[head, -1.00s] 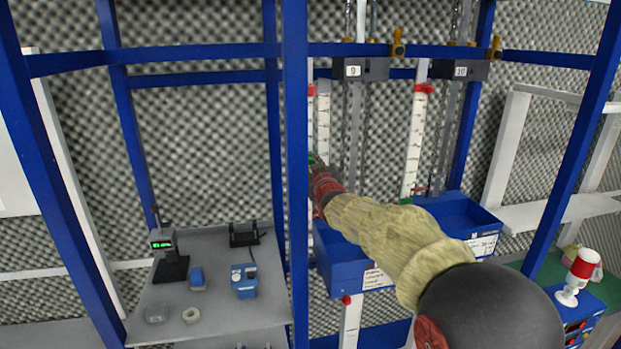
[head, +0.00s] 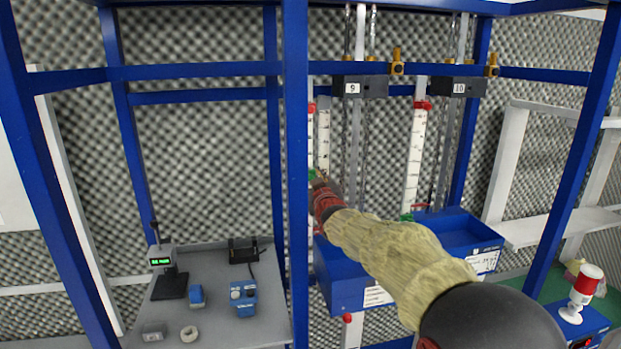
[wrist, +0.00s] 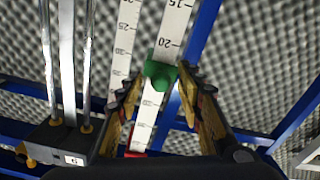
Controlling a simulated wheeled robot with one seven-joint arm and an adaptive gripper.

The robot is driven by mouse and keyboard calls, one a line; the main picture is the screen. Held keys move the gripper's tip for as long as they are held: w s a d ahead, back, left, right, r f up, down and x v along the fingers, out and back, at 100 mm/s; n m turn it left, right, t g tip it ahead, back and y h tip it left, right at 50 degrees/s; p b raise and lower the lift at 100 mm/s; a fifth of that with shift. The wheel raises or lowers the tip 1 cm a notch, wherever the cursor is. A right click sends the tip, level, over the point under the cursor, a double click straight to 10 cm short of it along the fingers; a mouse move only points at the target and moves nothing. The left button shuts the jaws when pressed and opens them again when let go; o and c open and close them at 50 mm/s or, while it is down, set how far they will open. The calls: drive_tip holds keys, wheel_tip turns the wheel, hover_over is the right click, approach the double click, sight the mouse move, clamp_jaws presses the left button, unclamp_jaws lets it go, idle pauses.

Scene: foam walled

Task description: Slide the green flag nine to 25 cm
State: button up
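The green flag (wrist: 160,75) sits on a white printed ruler (wrist: 172,30) in the wrist view, just beside the 20 mark, on the side away from 15. Its exact reading is too small to tell. My gripper (wrist: 161,78) is open, with one finger on each side of the flag and its tips close to the flag's edges; contact cannot be told. In the head view a bit of the green flag (head: 312,174) shows at my gripper (head: 318,178), partly hidden by the arm and blue post. The label plate marked 9 (head: 352,88) hangs above right.
A second ruler (head: 416,160) with its own green flag stands below plate 10 (head: 459,88). Blue frame posts (head: 295,200) and a blue bin (head: 345,285) surround my arm. A grey table (head: 215,310) with small devices is at left.

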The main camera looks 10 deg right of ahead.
drive_tip(key=s, duration=1.2)
